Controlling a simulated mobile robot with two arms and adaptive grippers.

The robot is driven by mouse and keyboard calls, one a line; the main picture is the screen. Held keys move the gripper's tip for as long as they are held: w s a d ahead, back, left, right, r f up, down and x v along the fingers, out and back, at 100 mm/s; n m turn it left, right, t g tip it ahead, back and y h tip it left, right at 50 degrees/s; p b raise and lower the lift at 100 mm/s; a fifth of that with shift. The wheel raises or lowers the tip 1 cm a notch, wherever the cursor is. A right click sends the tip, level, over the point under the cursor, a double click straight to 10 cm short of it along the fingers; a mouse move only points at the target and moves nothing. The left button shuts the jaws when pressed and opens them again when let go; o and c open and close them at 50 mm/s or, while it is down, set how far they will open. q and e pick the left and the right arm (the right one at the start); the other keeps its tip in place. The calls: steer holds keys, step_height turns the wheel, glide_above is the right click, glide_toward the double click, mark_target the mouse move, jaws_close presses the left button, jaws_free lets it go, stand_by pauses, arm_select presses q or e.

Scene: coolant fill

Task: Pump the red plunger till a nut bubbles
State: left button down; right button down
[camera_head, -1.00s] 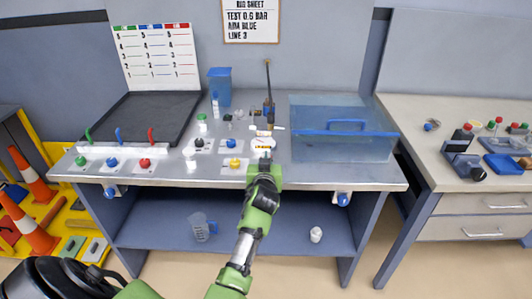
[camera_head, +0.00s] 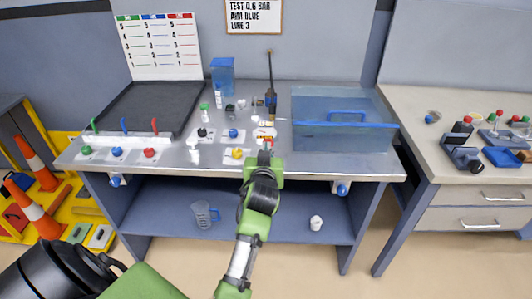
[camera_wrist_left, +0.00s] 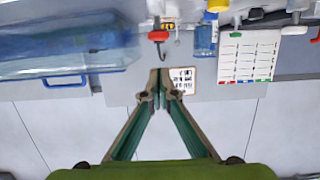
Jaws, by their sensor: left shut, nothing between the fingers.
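I cannot tell whether this cap is the plunger. A red knob (camera_head: 150,153) sits on the bench's left front, beside blue and green ones. A clear blue tank (camera_head: 340,135) stands at the right. No nut or bubbles can be made out. My right gripper is not in view.
A black tray (camera_head: 150,108) lies at the back left. A yellow knob (camera_head: 237,153), a blue container (camera_head: 222,75) and small bottles stand around the middle. A jug (camera_head: 203,214) and a white cup (camera_head: 316,223) are on the lower shelf.

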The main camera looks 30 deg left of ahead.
arm_select(q)
steer(key=shift+v, duration=0.9)
steer(key=shift+w, duration=0.1)
